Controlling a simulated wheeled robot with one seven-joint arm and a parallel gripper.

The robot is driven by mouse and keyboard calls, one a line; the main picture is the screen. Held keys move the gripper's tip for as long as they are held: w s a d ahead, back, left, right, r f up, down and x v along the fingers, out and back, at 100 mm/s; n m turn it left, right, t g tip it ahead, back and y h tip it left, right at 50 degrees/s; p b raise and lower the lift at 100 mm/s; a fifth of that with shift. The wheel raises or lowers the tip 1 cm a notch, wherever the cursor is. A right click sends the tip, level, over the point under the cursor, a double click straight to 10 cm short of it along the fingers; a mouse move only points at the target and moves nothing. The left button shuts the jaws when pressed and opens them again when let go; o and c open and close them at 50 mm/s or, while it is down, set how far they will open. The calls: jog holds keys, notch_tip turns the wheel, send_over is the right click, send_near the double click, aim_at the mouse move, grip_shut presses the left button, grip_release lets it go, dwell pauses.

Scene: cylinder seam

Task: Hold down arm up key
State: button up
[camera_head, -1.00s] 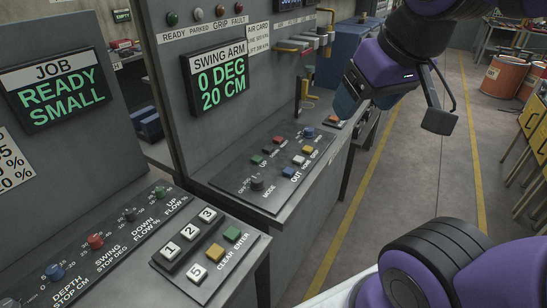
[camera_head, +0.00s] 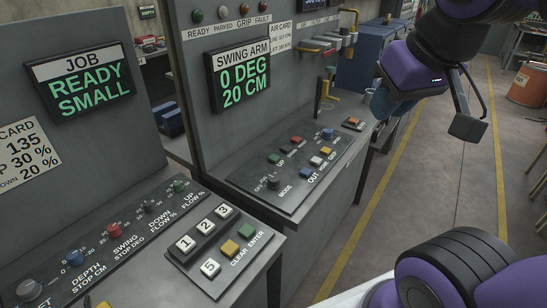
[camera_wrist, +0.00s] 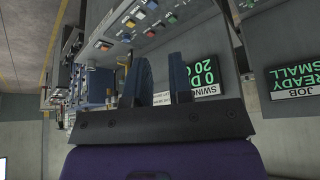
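The swing arm console (camera_head: 262,186) carries a row of coloured keys. The swing arm display (camera_head: 238,77) reads 0 DEG, 20 CM. My gripper (camera_head: 380,104) hangs in the air to the right of the console, apart from the keys. In the wrist view my gripper (camera_wrist: 162,80) shows two blue fingers with an empty gap, so it is open. The console keys show beyond them in that view.
The job console stands at the left, with a READY SMALL display (camera_head: 80,81), knobs and a number keypad (camera_head: 222,246). Hooked yellow and red handles (camera_head: 318,48) stick out behind the swing arm console. Open floor with yellow lines (camera_head: 405,160) lies to the right.

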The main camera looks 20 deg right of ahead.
grip_shut()
dwell(1.3)
